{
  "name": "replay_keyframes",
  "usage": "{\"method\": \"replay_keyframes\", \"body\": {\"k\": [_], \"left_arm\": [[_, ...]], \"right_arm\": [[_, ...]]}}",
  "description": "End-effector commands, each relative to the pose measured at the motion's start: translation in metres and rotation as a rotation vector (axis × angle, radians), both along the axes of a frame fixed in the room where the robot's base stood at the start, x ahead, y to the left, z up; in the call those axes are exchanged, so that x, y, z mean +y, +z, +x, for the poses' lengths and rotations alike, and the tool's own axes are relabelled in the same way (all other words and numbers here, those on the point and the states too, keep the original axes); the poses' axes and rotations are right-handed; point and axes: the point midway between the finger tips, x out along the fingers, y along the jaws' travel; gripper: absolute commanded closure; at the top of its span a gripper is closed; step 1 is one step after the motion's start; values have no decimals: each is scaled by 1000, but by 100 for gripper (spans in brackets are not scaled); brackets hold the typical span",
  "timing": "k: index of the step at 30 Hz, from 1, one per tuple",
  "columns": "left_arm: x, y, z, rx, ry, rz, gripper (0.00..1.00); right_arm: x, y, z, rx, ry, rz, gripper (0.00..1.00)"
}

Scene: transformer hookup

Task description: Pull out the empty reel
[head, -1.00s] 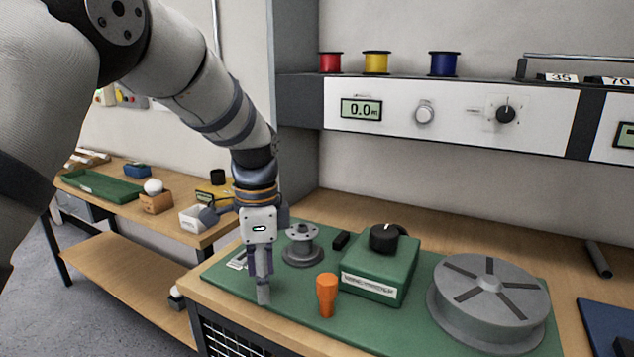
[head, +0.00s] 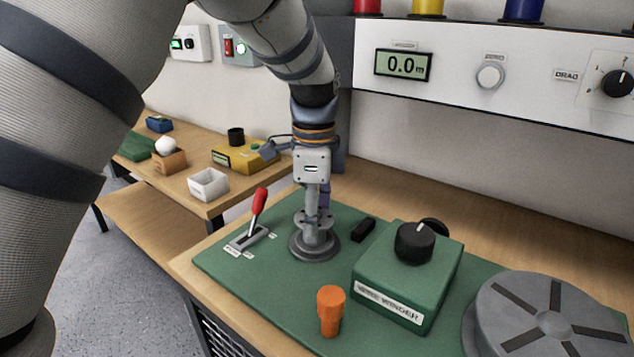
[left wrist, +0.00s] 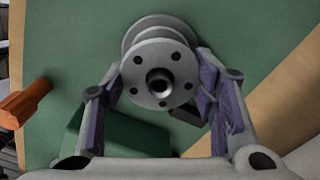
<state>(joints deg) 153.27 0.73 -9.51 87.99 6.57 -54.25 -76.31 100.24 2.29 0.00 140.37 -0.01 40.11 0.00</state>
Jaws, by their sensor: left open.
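The empty reel (head: 315,243) is a small grey flanged spool standing upright on the green mat (head: 262,290). In the left wrist view its round top flange (left wrist: 159,73), with small holes and a centre hub, faces the camera. My left gripper (head: 316,212) is directly over the reel, pointing down. In the left wrist view its two purple-padded fingers (left wrist: 160,100) are open, one on each side of the flange. I cannot tell whether either finger touches it. The reel's upper part is partly hidden by the gripper in the head view. My right gripper is not in view.
A red-handled lever (head: 258,210) is left of the reel. An orange knob-like piece (head: 330,311), a green winder box (head: 407,275) with a black knob, and a large grey turntable (head: 548,316) are to the right. A black block (head: 363,229) lies close by.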

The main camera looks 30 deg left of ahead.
Motion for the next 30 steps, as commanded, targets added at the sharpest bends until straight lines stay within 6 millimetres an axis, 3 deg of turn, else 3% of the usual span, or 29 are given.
{"method": "replay_keyframes", "body": {"k": [6,14,18,19,20,24,29,30], "left_arm": [[0,-23,0,0,1,0,47],[0,-24,0,-2,1,0,47],[0,-24,0,-2,1,0,79],[0,-24,0,-2,1,0,80],[0,-24,0,-2,1,0,54],[0,-24,0,-2,1,0,86],[0,-21,0,-4,1,0,88],[0,-19,0,-4,1,0,94]], "right_arm": [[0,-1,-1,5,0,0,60],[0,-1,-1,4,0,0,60],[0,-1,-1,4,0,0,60],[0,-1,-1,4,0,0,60],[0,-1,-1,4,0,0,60],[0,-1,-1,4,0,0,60],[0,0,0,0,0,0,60],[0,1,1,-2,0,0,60]]}}
